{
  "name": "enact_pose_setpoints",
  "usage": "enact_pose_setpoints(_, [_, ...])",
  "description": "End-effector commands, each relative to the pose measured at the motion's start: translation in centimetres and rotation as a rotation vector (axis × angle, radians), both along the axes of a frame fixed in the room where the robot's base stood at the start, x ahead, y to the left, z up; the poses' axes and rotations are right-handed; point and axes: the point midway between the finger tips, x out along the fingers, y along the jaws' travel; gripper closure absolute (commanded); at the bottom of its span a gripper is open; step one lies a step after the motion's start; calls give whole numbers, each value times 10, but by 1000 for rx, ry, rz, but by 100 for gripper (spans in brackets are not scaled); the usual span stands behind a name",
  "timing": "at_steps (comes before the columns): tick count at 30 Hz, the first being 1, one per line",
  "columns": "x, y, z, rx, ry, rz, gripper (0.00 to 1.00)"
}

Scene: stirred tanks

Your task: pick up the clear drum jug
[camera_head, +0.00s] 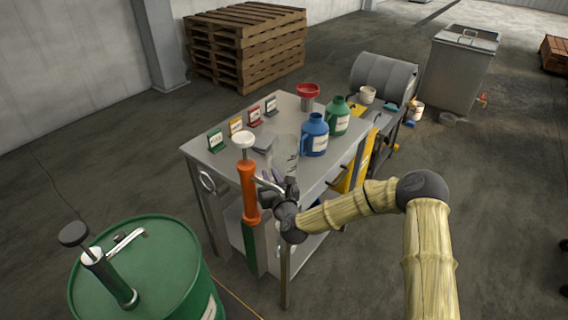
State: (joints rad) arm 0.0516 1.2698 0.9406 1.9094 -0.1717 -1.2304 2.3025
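The clear drum jug (284,149) appears as a faint see-through shape on the grey metal table (236,174), left of the blue jug (314,136). Its outline is hard to make out, and its lower part is partly hidden by my arm's end. My gripper (289,187) is at the table's near edge, in front of the clear jug in the picture. Its fingers are dark and small here, so I cannot tell whether they are open or shut, or whether they touch the jug.
A green jug (337,118) and red funnel (308,93) stand behind the blue jug. Several label cards (235,126) line the table's left side. An orange hand pump (248,192) stands close left of my gripper. A green drum (165,270) is at front left.

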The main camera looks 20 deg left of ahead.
Motion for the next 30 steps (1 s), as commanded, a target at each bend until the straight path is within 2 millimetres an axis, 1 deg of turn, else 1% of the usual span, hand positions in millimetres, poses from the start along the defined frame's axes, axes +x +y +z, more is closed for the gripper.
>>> enact_pose_setpoints(1, [7, 3, 1, -1, -3, -2, 83])
enact_pose_setpoints(3, [15, 8, 0, -1, -3, -2, 83])
enact_pose_setpoints(8, [25, 14, 0, 0, -1, -4, 83])
enact_pose_setpoints(24, [25, 15, -1, 0, 0, -1, 83])
enact_pose_setpoints(27, [25, 15, -1, 0, 0, -1, 100])
enact_pose_setpoints(30, [25, 15, -1, -1, -1, -1, 100])
